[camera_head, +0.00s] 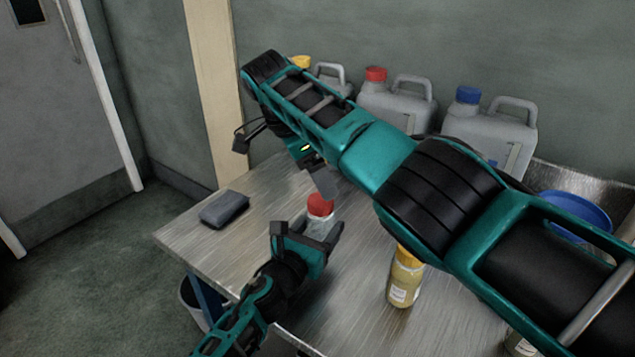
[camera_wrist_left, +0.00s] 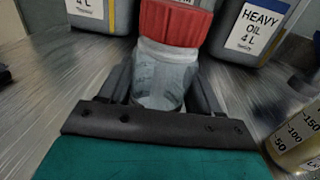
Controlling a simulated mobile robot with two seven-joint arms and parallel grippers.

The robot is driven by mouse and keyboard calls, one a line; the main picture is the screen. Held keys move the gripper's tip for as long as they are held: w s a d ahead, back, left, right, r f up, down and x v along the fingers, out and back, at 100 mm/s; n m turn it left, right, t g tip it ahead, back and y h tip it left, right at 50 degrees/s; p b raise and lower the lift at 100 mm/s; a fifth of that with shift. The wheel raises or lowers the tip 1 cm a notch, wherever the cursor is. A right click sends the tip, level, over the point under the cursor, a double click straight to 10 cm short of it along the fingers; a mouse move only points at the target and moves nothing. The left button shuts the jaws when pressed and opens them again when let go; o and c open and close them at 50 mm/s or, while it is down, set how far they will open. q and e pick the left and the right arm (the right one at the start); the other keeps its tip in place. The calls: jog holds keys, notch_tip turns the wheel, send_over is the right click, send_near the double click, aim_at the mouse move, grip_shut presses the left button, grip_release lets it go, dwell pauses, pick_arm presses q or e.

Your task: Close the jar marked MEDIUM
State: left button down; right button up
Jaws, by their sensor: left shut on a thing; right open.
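A clear jar (camera_head: 317,225) with a red lid (camera_head: 320,205) stands near the middle of the table. My left gripper (camera_head: 306,238) is shut around its body. In the left wrist view the jar (camera_wrist_left: 163,72) sits between the fingers, and the red lid (camera_wrist_left: 175,24) is on its mouth. I cannot tell whether the lid is screwed tight. No MEDIUM marking is readable on this jar. My right gripper (camera_head: 322,180) is open just above the lid, partly hidden by its own arm.
Jerrycans with yellow, red (camera_head: 398,98) and blue (camera_head: 492,118) caps stand along the back. A yellow-lidded jar (camera_head: 404,279) stands to the right. A blue bowl (camera_head: 575,212) is at the far right. A grey sponge-like block (camera_head: 224,208) lies at the left edge.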

jog(key=shift+c, duration=0.3)
jog(key=n, duration=0.4)
jog(key=shift+w+d+r+n+y, duration=0.1)
jog(key=shift+n+y, duration=0.2)
jog(key=shift+n, duration=0.1)
jog(key=n, duration=0.5)
jog(key=shift+r+y, duration=0.15)
jog(key=shift+y, duration=0.15)
jog(key=n, duration=0.5)
jog(key=shift+w+r+n+g+y, duration=0.1)
jog(key=shift+n+g+y, duration=0.2)
jog(key=shift+n, duration=0.1)
jog(key=n, duration=0.5)
jog(key=shift+d+r+y, duration=0.1)
jog(key=shift+r+y, duration=0.1)
jog(key=shift+y, duration=0.1)
jog(key=n, duration=0.5)
jog(key=shift+r+n, duration=0.15)
jog(key=shift+n, duration=0.15)
jog(key=n, duration=0.5)
jog(key=shift+r+g+y, duration=0.25)
jog(key=shift+g+y, duration=0.05)
jog(key=shift+y, duration=0.1)
jog(key=n, duration=0.6)
jog(key=shift+d+r+y, duration=0.1)
jog(key=shift+r+y, duration=0.15)
jog(key=shift+y, duration=0.05)
jog(key=n, duration=0.6)
jog(key=shift+r+y, duration=0.25)
jog(key=shift+y, duration=0.05)
